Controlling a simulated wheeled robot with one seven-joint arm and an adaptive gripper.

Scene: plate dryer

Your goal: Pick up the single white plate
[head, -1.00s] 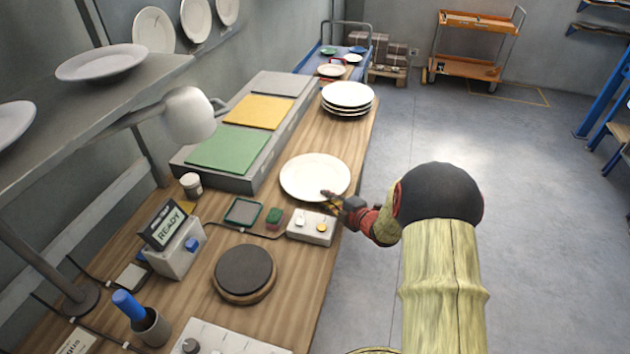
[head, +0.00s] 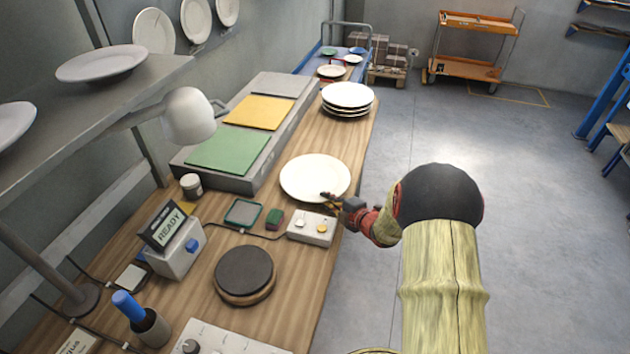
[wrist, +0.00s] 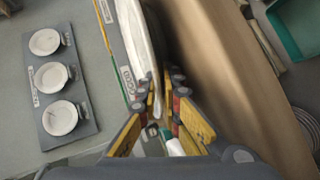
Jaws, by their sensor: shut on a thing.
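The single white plate (head: 315,176) sits at the right edge of the wooden bench, in front of the stacked plates. My gripper (head: 329,198) is at the plate's near right rim, with its fingers on that rim. In the wrist view the plate (wrist: 140,40) shows edge-on, and its rim runs down between the fingers of my gripper (wrist: 160,95). The fingers are shut on the rim. Whether the plate is clear of the bench is too hard to tell.
A plate stack (head: 348,97) stands behind on the bench. A small switch box (head: 311,228) is just below the plate. A grey unit with green (head: 228,152) and yellow panels is to the left. A lamp (head: 187,115) overhangs the bench.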

